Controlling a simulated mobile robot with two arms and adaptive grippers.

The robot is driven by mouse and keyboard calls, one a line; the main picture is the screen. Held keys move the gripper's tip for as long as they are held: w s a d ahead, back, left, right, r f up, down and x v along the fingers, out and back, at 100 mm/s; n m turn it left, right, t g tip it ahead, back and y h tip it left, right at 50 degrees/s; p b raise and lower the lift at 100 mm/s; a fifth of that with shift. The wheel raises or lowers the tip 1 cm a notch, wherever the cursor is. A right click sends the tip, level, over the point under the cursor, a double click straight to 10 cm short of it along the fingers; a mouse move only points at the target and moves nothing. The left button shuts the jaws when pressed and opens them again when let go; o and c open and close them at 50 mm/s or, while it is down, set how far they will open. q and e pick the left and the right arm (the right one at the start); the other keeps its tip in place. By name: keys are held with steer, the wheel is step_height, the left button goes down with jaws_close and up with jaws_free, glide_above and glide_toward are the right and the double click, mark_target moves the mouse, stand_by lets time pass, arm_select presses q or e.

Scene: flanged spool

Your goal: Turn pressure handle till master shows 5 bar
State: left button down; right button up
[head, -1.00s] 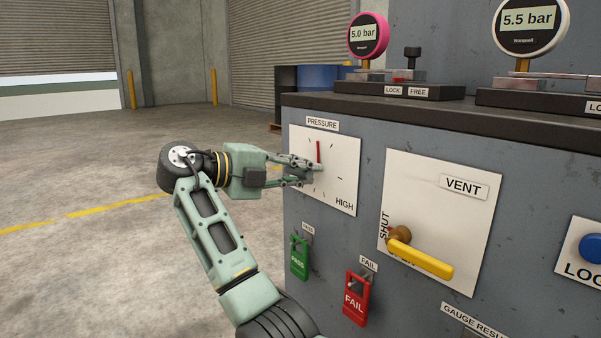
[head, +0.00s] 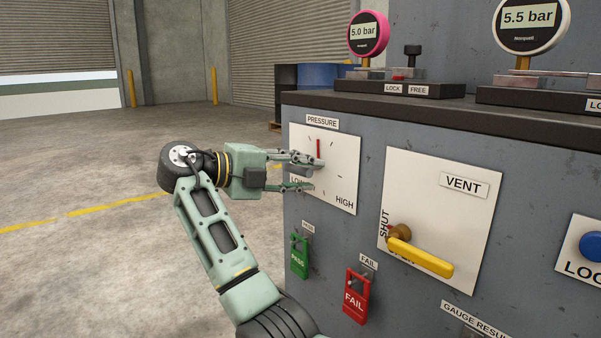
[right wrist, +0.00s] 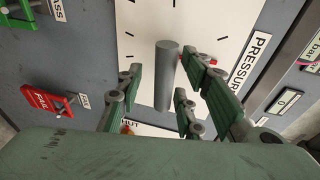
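The pressure handle shows in the right wrist view as a grey post (right wrist: 166,78) standing out from the white PRESSURE dial plate (head: 345,188). A red pointer (head: 318,147) on the dial points nearly straight up. My right gripper (head: 313,174) is open in front of the dial. In the right wrist view its fingers (right wrist: 160,82) stand apart on both sides of the post, with gaps visible. A pink-rimmed gauge (head: 368,33) reads 5.0 bar and a white-rimmed gauge (head: 531,22) reads 5.5 bar. No label marks either as the master. My left gripper is not in view.
A yellow VENT lever (head: 420,258) sits right of the dial. A green PASS tag (head: 299,257) and a red FAIL tag (head: 356,297) hang below. A blue button (head: 592,247) is at the far right. The floor to the left is open.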

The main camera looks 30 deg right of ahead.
steer(key=shift+r, duration=0.1)
steer(key=shift+a, duration=0.15)
steer(key=v, duration=1.1)
steer(key=shift+a, duration=0.3)
steer(key=shift+r, duration=0.15)
